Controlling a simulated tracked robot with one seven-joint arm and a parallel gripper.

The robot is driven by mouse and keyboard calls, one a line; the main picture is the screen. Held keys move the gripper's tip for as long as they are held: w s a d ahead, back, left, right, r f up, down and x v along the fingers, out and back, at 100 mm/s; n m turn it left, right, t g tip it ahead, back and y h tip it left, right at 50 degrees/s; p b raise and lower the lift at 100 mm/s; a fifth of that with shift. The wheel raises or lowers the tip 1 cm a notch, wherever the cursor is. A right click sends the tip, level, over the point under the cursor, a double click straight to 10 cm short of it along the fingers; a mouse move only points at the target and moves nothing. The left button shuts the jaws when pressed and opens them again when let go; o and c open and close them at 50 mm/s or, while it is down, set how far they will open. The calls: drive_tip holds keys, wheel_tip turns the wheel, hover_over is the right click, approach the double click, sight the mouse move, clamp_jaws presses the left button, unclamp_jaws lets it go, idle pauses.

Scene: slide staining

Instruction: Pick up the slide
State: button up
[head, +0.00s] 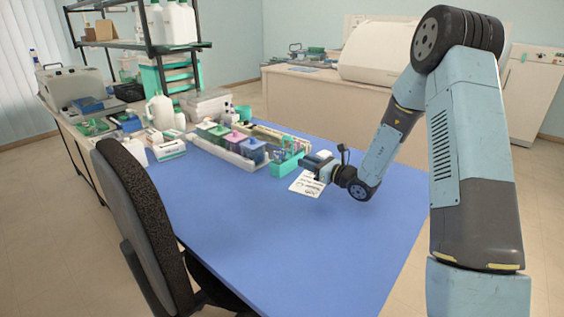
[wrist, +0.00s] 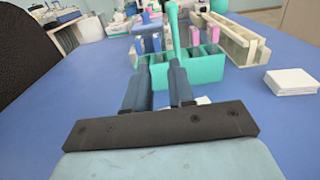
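My gripper (head: 306,167) reaches left, low over the blue table, beside a teal rack (head: 287,163). In the wrist view its two dark fingers (wrist: 159,68) point forward with a gap between them, and I see nothing held in the gap. The teal rack (wrist: 205,67) stands just ahead of the fingertips, with slots and blue and pink upright pieces in or behind it. I cannot make out a single slide for certain; the rack's near side is partly hidden by the fingers. A white printed sheet (head: 304,184) lies under my gripper.
A long pale tray (head: 235,157) with coloured staining jars runs behind the rack. A small white stack (wrist: 291,81) lies right of the rack in the wrist view. Bottles (head: 160,110) stand at the back left. A chair (head: 140,215) is at the left edge. The front table is clear.

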sight(282, 160)
drive_tip(key=shift+x, duration=4.1)
drive_tip(key=shift+s+f, duration=0.1)
drive_tip(key=shift+s, duration=0.05)
drive_tip(key=shift+c, duration=0.2)
clamp_jaws()
